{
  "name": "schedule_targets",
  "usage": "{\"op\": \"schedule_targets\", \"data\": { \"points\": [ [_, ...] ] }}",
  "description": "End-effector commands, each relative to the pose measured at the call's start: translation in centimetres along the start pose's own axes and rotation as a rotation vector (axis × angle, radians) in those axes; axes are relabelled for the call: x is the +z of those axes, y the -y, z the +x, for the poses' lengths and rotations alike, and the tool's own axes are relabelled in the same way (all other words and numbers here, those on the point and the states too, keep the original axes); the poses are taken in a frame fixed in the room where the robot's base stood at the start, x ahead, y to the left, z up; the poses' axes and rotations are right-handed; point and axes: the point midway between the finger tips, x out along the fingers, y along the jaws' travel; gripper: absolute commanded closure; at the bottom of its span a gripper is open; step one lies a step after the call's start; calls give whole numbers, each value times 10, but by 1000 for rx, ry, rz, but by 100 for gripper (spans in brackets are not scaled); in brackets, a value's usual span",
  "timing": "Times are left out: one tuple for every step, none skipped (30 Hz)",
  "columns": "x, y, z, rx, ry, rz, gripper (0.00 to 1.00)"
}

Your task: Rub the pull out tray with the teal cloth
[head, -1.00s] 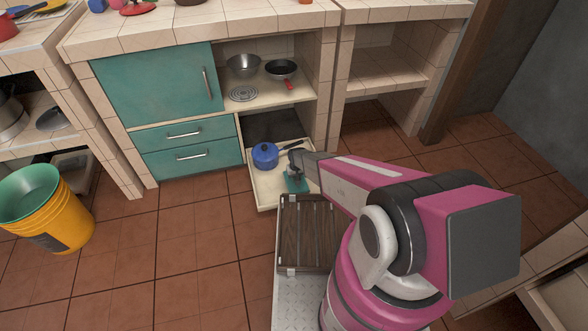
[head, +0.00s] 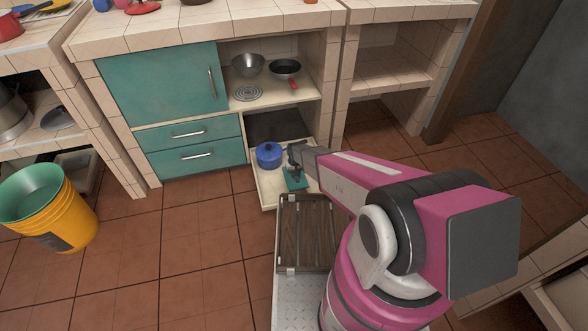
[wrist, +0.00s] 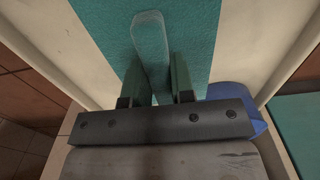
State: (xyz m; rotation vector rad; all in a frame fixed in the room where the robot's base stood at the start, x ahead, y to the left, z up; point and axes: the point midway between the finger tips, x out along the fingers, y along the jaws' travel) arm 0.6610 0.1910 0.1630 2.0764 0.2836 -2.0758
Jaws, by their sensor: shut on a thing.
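The pull-out tray (head: 266,193) is a pale, shallow tray slid out low from the counter. The teal cloth (head: 295,181) lies in its front right part, and it also shows in the wrist view (wrist: 192,32) against the pale tray floor (wrist: 95,32). My gripper (head: 293,168) reaches down into the tray. In the wrist view its two fingers (wrist: 156,85) are shut on the cloth's raised middle piece. The cloth appears to touch the tray floor. My arm hides part of the tray's right side.
A blue pot (head: 266,154) stands in the tray, left of my gripper in the head view; its edge shows in the wrist view (wrist: 244,112). A shelf (head: 268,106) above holds a bowl and a pan. A yellow bucket (head: 48,212) stands far left.

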Motion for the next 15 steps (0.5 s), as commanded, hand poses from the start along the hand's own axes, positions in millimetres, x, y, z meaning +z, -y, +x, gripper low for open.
{"op": "schedule_targets", "data": {
  "points": [
    [2,-1,-6,0,0,0,96],
    [3,-1,-9,0,0,1,96],
    [4,-2,-13,0,0,1,96],
    [4,-2,-15,0,0,1,96],
    [5,-2,-18,0,0,1,96],
    [6,-3,-22,0,0,1,96],
    [6,-3,-24,0,0,2,96],
    [7,-3,-27,0,0,2,96],
    [8,-4,-30,0,0,2,96],
    [8,-4,-32,0,0,2,96],
    [8,-4,-35,0,0,2,96],
    [8,-4,-37,0,0,2,96],
    [8,-5,-38,0,0,3,96],
    [9,-5,-39,0,0,3,96],
    [9,-5,-40,0,0,3,96]
  ]
}}
